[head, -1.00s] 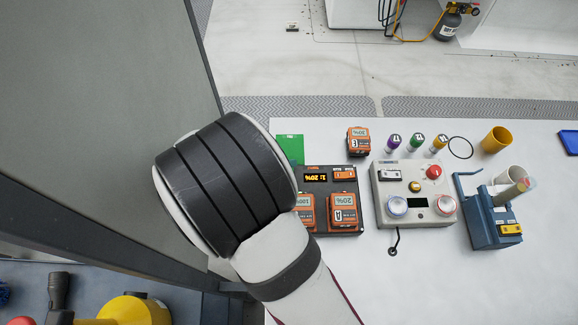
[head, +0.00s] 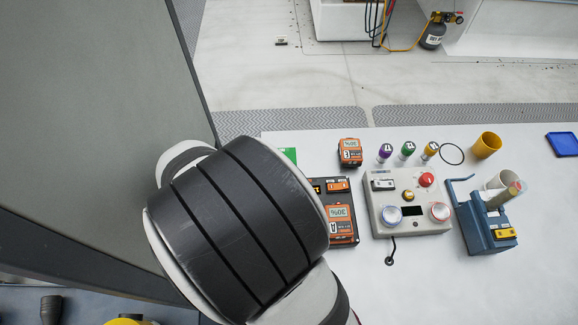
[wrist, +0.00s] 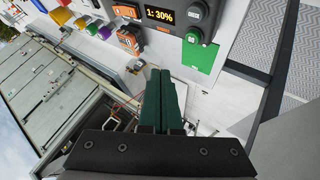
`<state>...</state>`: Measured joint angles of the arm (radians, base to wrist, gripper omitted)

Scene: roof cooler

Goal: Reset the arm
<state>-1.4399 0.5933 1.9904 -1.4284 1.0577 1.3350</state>
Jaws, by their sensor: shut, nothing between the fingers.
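My gripper (wrist: 163,90) shows in the wrist view with its two dark green fingers together and nothing between them. It hangs in the air and touches nothing that I can see. In the head view only my thick black-and-white arm link shows, large at the lower middle, and the gripper is not visible there. The arm hides part of the dark charger (head: 338,187) with its orange battery packs. In the wrist view a charger display (wrist: 160,15) reads "1: 30%", above the fingers.
The white table holds an orange battery (head: 349,152), several coloured cylinders (head: 408,150), a grey control box (head: 405,205), a yellow cup (head: 486,145), a blue holder (head: 484,225) and a blue tray (head: 563,144). A green pad (wrist: 202,57) lies beside the charger. The table's front right is clear.

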